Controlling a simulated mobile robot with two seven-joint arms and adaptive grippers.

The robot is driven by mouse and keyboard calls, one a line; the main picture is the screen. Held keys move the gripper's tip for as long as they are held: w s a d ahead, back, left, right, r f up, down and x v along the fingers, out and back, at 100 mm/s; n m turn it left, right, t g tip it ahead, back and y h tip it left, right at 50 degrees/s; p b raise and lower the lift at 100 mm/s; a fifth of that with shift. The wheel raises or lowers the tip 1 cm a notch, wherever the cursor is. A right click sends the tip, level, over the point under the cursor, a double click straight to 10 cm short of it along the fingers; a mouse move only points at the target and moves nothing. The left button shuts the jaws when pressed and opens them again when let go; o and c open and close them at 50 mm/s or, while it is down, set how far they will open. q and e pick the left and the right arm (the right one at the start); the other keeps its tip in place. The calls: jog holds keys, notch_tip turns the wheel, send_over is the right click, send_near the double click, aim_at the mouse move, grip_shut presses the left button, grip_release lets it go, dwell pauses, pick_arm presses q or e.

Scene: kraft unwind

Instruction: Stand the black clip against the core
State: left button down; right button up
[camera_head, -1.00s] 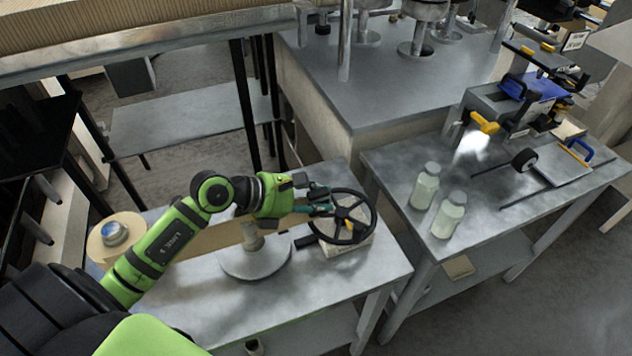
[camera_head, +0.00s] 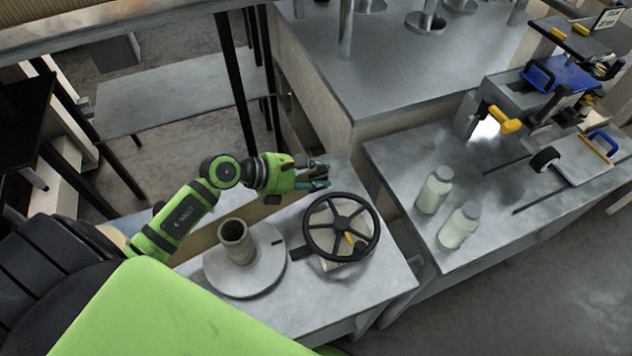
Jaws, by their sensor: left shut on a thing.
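The core (camera_head: 237,243) is a short grey-brown tube standing upright on a round grey plate (camera_head: 222,283) on the near table. My left gripper (camera_head: 322,176) is above the table's back edge, to the right of the core and apart from it. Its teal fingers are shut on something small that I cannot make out. I cannot clearly identify the black clip. A short dark bar (camera_head: 301,252) lies beside the handwheel, and a small dark mark shows on the plate's right side. My right gripper is out of view.
A black handwheel (camera_head: 341,228) on a pale base stands right of the plate. A kraft strip (camera_head: 203,238) runs behind the core, partly hidden by my arm. Two bottles (camera_head: 434,190) stand on the right table. The near table's front right is clear.

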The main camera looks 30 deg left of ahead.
pick_arm(q)
jog(key=f, duration=0.4)
jog(key=shift+w+a, duration=0.1)
jog(key=shift+w, duration=0.2)
jog(key=shift+f, duration=0.35)
jog(key=c, duration=1.2)
grip_release()
jog(key=shift+c, duration=0.2)
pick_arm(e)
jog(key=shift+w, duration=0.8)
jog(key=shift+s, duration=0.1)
